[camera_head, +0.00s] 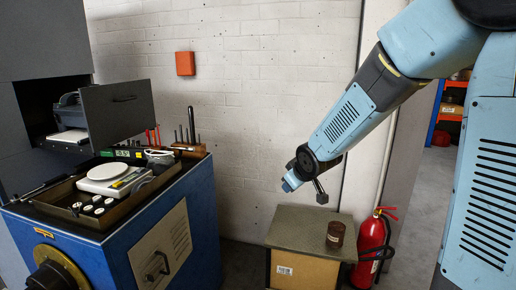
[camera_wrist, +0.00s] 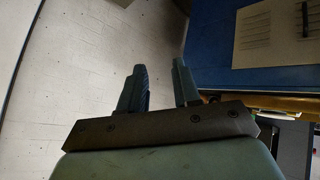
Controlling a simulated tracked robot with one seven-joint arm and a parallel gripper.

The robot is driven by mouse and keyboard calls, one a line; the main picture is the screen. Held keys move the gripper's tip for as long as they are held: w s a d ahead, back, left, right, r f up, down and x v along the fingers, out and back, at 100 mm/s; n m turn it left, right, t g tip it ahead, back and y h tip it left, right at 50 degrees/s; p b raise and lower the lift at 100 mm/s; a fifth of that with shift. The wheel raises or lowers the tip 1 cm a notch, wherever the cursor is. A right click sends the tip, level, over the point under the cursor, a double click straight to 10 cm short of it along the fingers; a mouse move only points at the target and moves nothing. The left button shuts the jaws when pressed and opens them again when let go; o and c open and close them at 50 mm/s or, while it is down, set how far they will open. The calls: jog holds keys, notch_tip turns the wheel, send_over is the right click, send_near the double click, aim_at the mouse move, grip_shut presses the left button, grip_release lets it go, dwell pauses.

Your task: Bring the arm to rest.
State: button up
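My gripper (camera_wrist: 160,72) shows in the wrist view with its two fingers apart and nothing between them. In the head view, my arm reaches down from the upper right, and its end (camera_head: 294,180) hangs in free air in front of the white brick wall. It is above and left of the small side table (camera_head: 305,224) and right of the blue cabinet (camera_head: 200,215). It appears to touch nothing.
A tray (camera_head: 75,217) with a white scale (camera_head: 115,178) and several small discs sits on the cabinet. An open drawer (camera_head: 120,115) juts out above it. A brown jar (camera_head: 335,234) stands on the side table. A fire extinguisher (camera_head: 370,250) stands right of it.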

jog(key=s+d+r+m+g+h, duration=0.15)
jog(key=s+d+r+m, duration=0.25)
jog(key=s+d+r, duration=0.65)
jog(key=s+d+m, duration=0.1)
jog(key=s+m, duration=0.1)
jog(key=s, duration=0.6)
jog(key=s+d+r+m+g, duration=0.1)
jog(key=s+m, duration=0.1)
jog(key=s, duration=0.7)
jog(key=shift+s+d+r+h, duration=0.25)
jog(key=shift+s+r+h, duration=0.05)
jog(key=shift+h, duration=0.05)
